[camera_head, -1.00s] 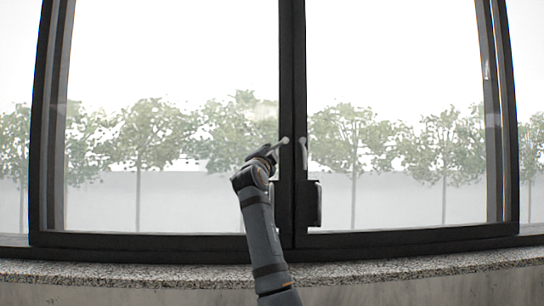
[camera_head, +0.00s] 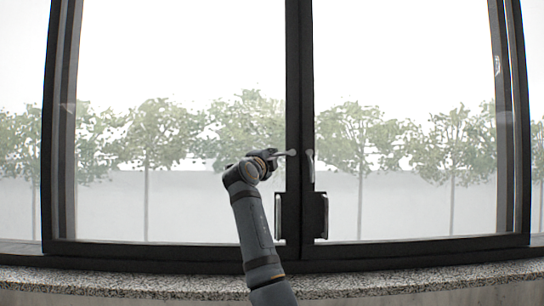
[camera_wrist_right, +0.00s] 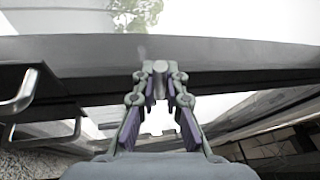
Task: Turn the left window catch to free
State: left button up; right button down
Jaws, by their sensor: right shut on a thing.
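The left window catch (camera_head: 285,153) is a pale grey lever on the dark centre post. It points about level to the left from its pivot. My right gripper (camera_head: 270,155) is at its outer end, and the jaws hide that end. In the right wrist view, the gripper (camera_wrist_right: 159,88) is shut on the catch (camera_wrist_right: 160,67), whose rounded grey end shows between the fingertips. My left gripper is out of view.
Two pull handles, left (camera_head: 278,215) and right (camera_head: 322,215), stick out from the centre post (camera_head: 299,90) below the catches. A speckled stone sill (camera_head: 150,284) runs below the window. The glass on both sides is unobstructed apart from my right arm.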

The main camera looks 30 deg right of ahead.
jog(key=shift+r, duration=0.1)
jog(key=c, duration=1.4)
grip_release()
jog(key=shift+d, duration=0.15)
jog(key=shift+s+a, duration=0.1)
jog(key=shift+a, duration=0.1)
jog(key=v, duration=1.1)
jog(key=shift+s+a+f, duration=0.2)
jog(key=shift+s, duration=0.1)
